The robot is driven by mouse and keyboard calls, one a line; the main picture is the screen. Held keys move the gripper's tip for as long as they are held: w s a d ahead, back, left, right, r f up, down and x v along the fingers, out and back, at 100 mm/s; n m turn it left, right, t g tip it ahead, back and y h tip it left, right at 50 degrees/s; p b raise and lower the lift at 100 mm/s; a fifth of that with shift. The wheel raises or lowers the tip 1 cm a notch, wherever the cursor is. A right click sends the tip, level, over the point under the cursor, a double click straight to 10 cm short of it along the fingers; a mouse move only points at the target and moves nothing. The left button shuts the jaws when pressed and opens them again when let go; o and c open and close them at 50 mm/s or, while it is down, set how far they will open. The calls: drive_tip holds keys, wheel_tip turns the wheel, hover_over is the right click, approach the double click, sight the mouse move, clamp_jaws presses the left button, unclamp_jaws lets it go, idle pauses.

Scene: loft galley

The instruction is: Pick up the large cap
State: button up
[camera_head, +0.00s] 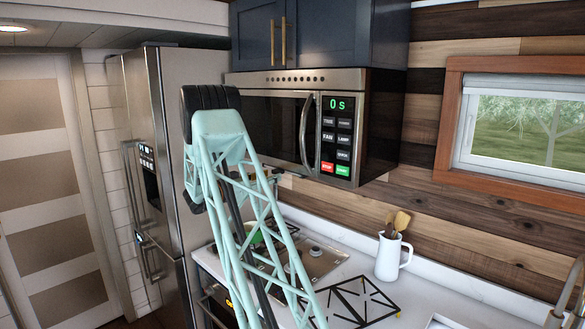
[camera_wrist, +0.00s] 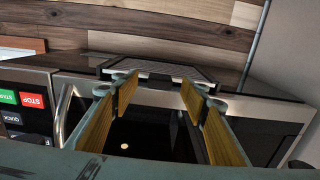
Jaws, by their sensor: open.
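I cannot pick out a large cap with certainty in either view. The steel cooktop (camera_head: 322,262) shows small round burner parts, partly hidden by my arm, too small to tell apart. My gripper (camera_wrist: 155,88) shows in the wrist view with its two wood-coloured finger pads spread apart and nothing between them. The wrist view faces the microwave (camera_wrist: 75,105), which appears turned over.
A black grate (camera_head: 352,301) lies on the white counter (camera_head: 425,290). A white jug (camera_head: 390,258) with utensils stands behind it. A green pot (camera_head: 256,237) sits partly behind my arm. A steel fridge (camera_head: 180,150) stands left. Dark cabinets (camera_head: 345,30) hang above the microwave.

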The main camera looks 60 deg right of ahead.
drive_tip(key=d, duration=0.3)
drive_tip(key=shift+s, duration=0.25)
idle(0.4)
drive_tip(key=c, duration=1)
